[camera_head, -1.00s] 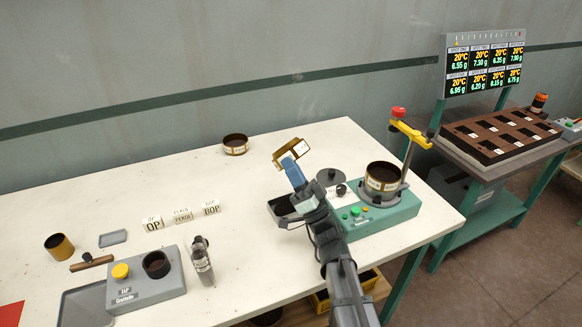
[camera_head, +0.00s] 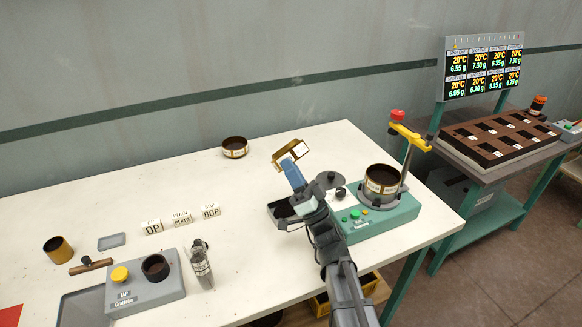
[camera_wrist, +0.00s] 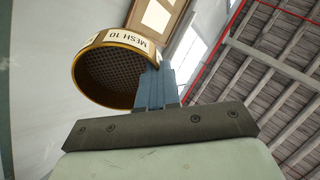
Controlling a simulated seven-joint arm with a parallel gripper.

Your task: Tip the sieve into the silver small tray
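My gripper (camera_head: 293,172) is shut on the sieve (camera_head: 284,152), a brass ring tilted steeply on edge above the table. In the wrist view, the blue fingers (camera_wrist: 155,88) meet the rim of the sieve (camera_wrist: 108,72). Its label reads "MESH 10", and its dark mesh shows without visible material on it. A small grey, silver-looking tray (camera_head: 111,241) lies flat at the left of the table, well away from the gripper.
A green sieving machine (camera_head: 385,222) with a brass-labelled drum (camera_head: 381,181) and yellow arm (camera_head: 411,137) stands close right. The table's back middle is mostly clear.

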